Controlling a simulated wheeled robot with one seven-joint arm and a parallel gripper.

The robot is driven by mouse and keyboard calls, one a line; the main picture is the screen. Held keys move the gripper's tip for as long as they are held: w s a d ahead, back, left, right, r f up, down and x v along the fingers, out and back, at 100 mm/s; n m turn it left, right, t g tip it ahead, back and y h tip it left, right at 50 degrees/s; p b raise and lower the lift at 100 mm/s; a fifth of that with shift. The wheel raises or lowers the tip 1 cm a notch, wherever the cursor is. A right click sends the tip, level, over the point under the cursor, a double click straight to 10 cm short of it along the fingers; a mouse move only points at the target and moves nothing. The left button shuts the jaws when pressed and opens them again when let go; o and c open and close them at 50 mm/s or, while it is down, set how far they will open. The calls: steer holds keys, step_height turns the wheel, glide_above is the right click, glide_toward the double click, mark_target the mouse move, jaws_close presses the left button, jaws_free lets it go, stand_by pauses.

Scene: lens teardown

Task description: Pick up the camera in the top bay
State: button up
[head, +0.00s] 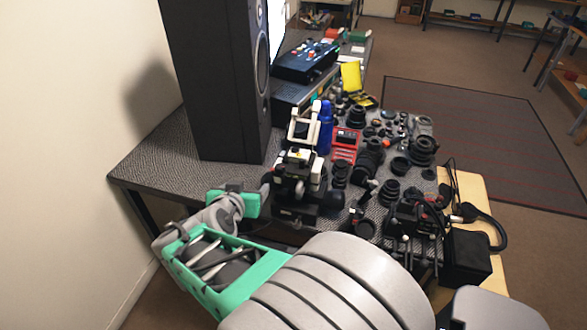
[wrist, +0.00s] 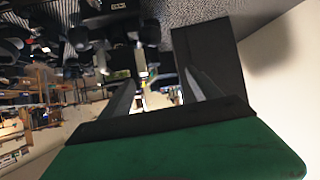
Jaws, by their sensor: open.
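No camera in a top bay can be picked out for certain. A black and white device with a raised white frame (head: 301,160) stands on the table, just beyond my arm. Black lens and camera parts (head: 369,160) crowd the table to its right; which of them is a camera is too small to tell. My gripper (wrist: 162,77) is open in the wrist view, its two dark fingers apart with nothing held between them. In the head view its green end (head: 245,204) is at the table's near edge, left of the device; its fingertips cannot be made out there.
A tall black speaker (head: 216,80) stands on the grey table (head: 150,168) at the left. A blue bottle (head: 325,128) and red box (head: 345,143) stand behind the device. A black box (head: 467,258) and cables are at front right. The table's left corner is clear.

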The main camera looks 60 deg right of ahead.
mark_target(298, 156)
steer(key=shift+o, duration=0.6)
steer(key=s+d+r+m+g+h+b, duration=0.1)
steer(key=s+d+m+h, duration=0.1)
steer(key=s+d+h, duration=0.2)
steer(key=s+d, duration=0.2)
steer(key=s, duration=0.1)
steer(key=shift+s+d+r+h, duration=0.15)
steer(key=shift+s+r+h, duration=0.15)
steer(key=shift+s+r, duration=0.1)
steer(key=p+x, duration=0.2)
steer(key=x, duration=0.9)
steer(key=shift+d+p, duration=0.3)
steer(key=shift+w, duration=0.1)
steer(key=c, duration=1.5)
